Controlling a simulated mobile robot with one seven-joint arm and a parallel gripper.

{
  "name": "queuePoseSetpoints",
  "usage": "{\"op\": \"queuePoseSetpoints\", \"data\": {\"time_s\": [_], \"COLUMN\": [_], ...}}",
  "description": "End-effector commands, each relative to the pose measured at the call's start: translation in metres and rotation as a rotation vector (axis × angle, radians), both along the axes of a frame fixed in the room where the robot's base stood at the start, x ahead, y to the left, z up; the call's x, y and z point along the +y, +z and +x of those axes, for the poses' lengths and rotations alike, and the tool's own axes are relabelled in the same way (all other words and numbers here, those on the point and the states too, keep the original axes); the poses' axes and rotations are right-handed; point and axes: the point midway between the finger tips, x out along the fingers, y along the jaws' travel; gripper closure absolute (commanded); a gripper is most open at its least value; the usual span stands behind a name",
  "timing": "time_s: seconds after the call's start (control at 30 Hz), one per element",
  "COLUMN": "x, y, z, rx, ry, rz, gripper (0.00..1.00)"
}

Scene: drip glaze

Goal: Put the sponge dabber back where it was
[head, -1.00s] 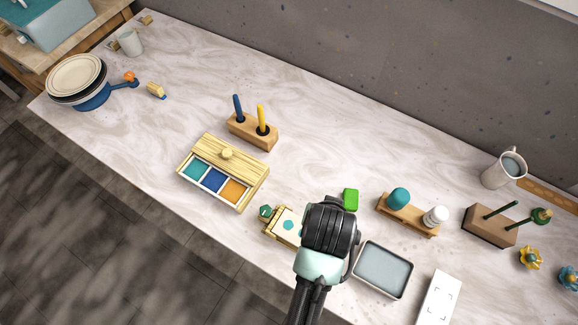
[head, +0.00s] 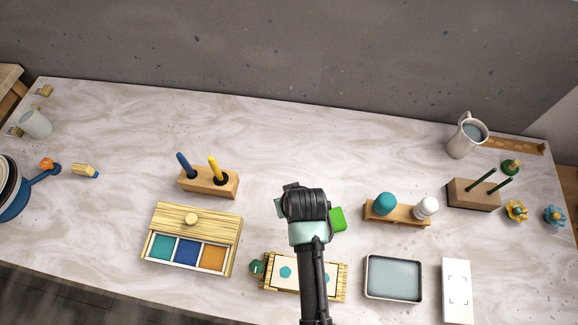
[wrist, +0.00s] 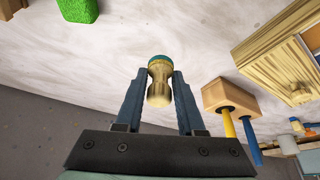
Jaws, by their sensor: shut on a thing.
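My gripper (wrist: 160,84) is shut on the sponge dabber (wrist: 159,72), which has a pale wooden handle and a teal far end. The dabber is clear of the table. In the head view my gripper (head: 303,196) is over the middle of the table, just left of a bright green block (head: 338,218), and the dabber is hidden by my arm. A wooden block (head: 208,185) with a blue and a yellow handle stands to the left. It also shows right of the gripper in the wrist view (wrist: 222,96).
A lidded wooden paint box (head: 196,220) shows teal, blue and orange wells. A framed tile (head: 287,272) with teal spots lies under my arm. A stand (head: 398,216) holds a teal and a white piece. A grey tray (head: 393,278) lies front right. The back middle is clear.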

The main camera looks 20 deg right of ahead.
Motion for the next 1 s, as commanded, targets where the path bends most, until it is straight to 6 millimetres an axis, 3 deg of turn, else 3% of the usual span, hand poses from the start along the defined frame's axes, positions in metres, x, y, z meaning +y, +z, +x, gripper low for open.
{"op": "queuePoseSetpoints", "data": {"time_s": [0.5,0.93,0.97,1.0], "x": [0.001,0.001,0.001,0.001], "y": [-0.061,-0.068,-0.066,-0.066], "z": [0.000,0.001,0.001,0.000], "rx": [-0.001,-0.002,-0.002,-0.002], "ry": [0.000,0.001,0.000,0.000], "rz": [0.000,-0.001,0.000,0.000], "gripper": [1.00,1.00,0.57,0.50]}}
